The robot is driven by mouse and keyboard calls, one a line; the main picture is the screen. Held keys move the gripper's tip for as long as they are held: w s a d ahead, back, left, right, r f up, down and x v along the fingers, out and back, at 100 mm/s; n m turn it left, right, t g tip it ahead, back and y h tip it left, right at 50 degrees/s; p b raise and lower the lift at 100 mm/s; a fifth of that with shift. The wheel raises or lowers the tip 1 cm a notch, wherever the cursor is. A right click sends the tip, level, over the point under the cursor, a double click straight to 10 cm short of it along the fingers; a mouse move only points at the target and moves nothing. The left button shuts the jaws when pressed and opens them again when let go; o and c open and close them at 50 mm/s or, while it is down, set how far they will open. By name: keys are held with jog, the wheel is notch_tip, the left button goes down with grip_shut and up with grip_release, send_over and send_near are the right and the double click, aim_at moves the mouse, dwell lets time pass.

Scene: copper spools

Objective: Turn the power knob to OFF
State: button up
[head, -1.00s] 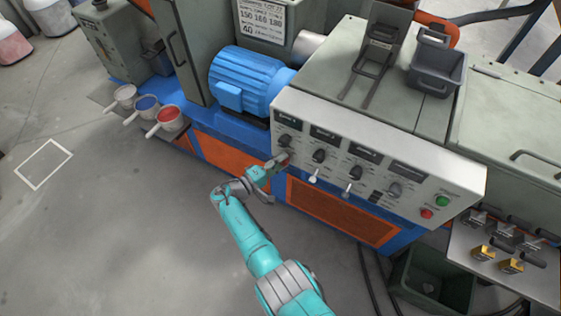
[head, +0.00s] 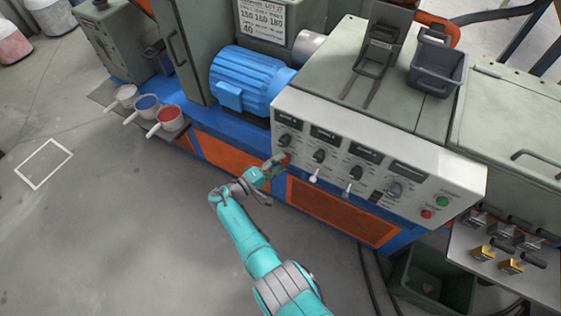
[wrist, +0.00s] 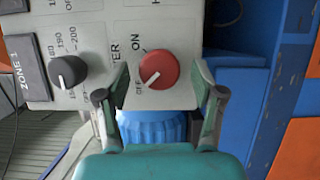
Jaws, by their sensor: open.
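The red power knob (wrist: 158,70) is on the pale panel (wrist: 95,30), between my open fingers in the wrist view. Its white mark points down-left toward the OFF label (wrist: 139,88); the ON label (wrist: 136,40) is above. My gripper (wrist: 159,80) is open, with one finger on each side of the knob and small gaps visible beside it. Contact and depth are hard to judge. In the head view my gripper (head: 276,164) is at the panel's lower left corner, partly covering the red knob (head: 287,158).
A black zone knob (wrist: 68,72) is left of the red knob. In the head view, several black knobs, white toggles and a red button (head: 427,214) line the panel. A blue motor (head: 245,78) stands behind. Floor is open to the left.

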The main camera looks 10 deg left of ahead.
jog(key=v, duration=1.1)
jog(key=shift+f, duration=0.1)
